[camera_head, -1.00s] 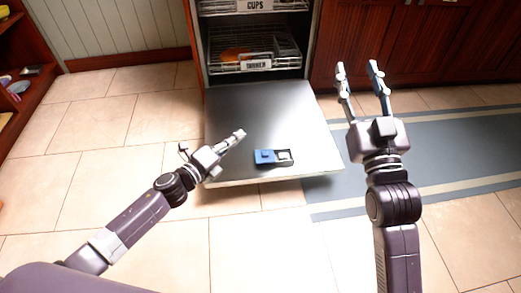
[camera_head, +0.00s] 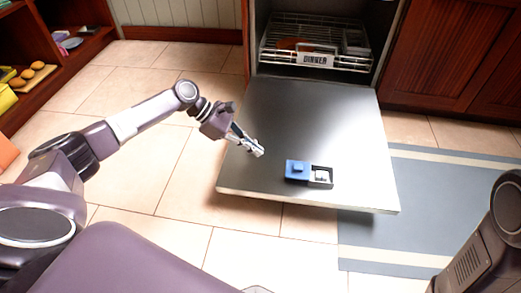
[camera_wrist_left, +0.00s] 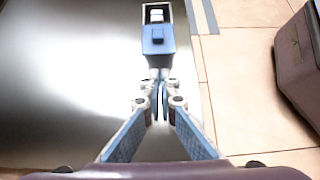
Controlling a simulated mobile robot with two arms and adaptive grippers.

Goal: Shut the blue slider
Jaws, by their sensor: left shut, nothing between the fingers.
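The blue slider (camera_head: 297,170) sits on the left part of a small dark box (camera_head: 321,177) on the lowered metal door. The right part of the box is uncovered and shows a light item inside. My left gripper (camera_head: 258,151) is shut and empty, just left of the slider and a little behind it in the head view. In the left wrist view the slider (camera_wrist_left: 158,40) is straight beyond my fingertips (camera_wrist_left: 159,82), with the box's open part behind it. My right gripper is out of view.
The metal door (camera_head: 300,110) lies flat, with free room around the box. The dinner rack (camera_head: 315,45) is in the opening behind it. A shelf with food (camera_head: 30,75) stands at the far left. Part of my right arm shows at the lower right.

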